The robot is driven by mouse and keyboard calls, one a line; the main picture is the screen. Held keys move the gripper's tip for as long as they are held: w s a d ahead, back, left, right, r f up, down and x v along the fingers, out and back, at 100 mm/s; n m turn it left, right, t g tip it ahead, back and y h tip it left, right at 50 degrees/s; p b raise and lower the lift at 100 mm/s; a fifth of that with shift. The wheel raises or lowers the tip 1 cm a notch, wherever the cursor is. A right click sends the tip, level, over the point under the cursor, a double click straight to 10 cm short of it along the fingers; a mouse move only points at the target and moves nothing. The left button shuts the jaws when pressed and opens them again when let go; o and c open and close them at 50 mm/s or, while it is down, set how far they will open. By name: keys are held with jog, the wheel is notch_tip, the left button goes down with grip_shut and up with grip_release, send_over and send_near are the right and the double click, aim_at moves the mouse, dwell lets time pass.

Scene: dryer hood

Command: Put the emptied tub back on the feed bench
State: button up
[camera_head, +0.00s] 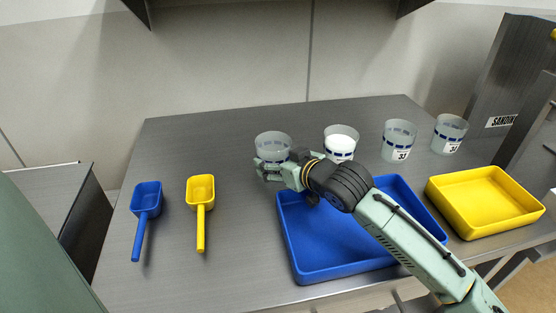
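Several clear tubs with blue dashed bands are in a row across the metal feed bench (165,262). The leftmost tub (273,142) looks empty, and my gripper (268,167) is at its lower front, hiding part of it. Whether the fingers are closed on this tub or only beside it cannot be told, nor whether its base touches the bench. The second tub (341,141) holds white material. The third tub (399,141) has a label reading 33. The rightmost tub (449,133) also has a label. Both look empty.
A blue tray (299,262) lies under my forearm, and a yellow tray (484,200) is at the right. A blue scoop (147,205) and a yellow scoop (200,205) lie at the left. A metal panel (508,75) stands at the right. The back left bench is clear.

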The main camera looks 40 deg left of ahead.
jog(key=o, duration=0.5)
jog(key=shift+r, duration=0.2)
jog(key=shift+d, duration=0.3)
jog(key=b+v, duration=0.3)
jog(key=v, duration=0.8)
jog(key=shift+s+d+r, duration=0.15)
jog(key=shift+d, duration=0.05)
